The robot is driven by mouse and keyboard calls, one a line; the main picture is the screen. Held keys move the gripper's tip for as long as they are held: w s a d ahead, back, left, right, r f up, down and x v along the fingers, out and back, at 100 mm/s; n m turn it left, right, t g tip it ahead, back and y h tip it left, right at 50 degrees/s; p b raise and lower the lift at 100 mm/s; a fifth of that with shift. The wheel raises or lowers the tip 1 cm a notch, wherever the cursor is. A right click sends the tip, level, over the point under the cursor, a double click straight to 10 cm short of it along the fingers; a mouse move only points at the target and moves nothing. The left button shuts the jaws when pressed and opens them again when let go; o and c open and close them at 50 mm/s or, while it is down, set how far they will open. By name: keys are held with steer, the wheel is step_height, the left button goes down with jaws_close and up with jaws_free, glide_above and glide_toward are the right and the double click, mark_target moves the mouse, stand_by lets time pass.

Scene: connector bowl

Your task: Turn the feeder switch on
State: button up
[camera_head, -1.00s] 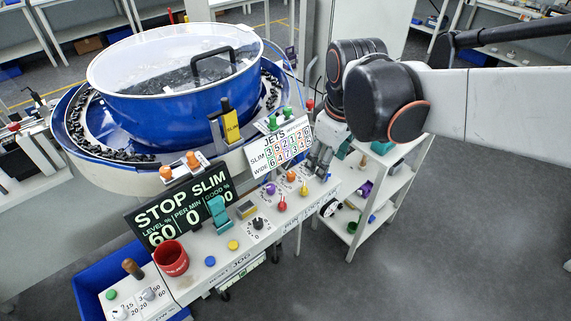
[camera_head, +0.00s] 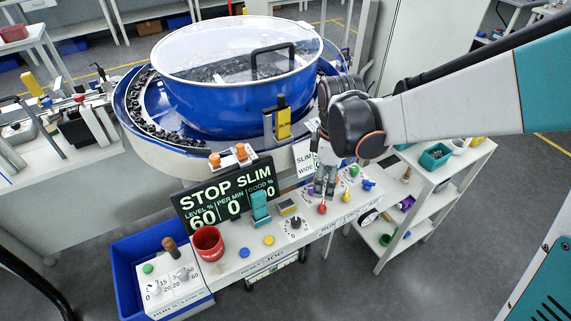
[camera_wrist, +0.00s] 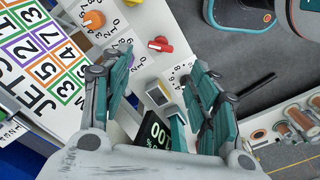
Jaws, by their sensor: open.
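The control panel (camera_head: 232,265) runs along the front of the blue feeder bowl (camera_head: 240,100). It carries a black dial knob (camera_head: 295,222), a red knob (camera_head: 322,208), a yellow knob (camera_head: 345,197) and a teal lever (camera_head: 260,206). I cannot read which control is labelled as the feeder switch. My gripper (camera_head: 324,186) points down over the panel, just behind the red knob. In the wrist view my gripper (camera_wrist: 160,62) is open and empty, with a red knob (camera_wrist: 160,44) showing between its teal fingers. An orange knob (camera_wrist: 93,20) lies beyond the left finger.
The display (camera_head: 228,202) reads "STOP SLIM", level 60, per minute 0. A shelf (camera_head: 420,215) stands right. The floor in front is clear.

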mark_target(323, 204)
step_height(323, 204, down, 9)
steer(key=b, duration=0.2)
steer(key=shift+d+b, duration=0.1)
steer(key=shift+b, duration=0.3)
steer(key=c, duration=1.1)
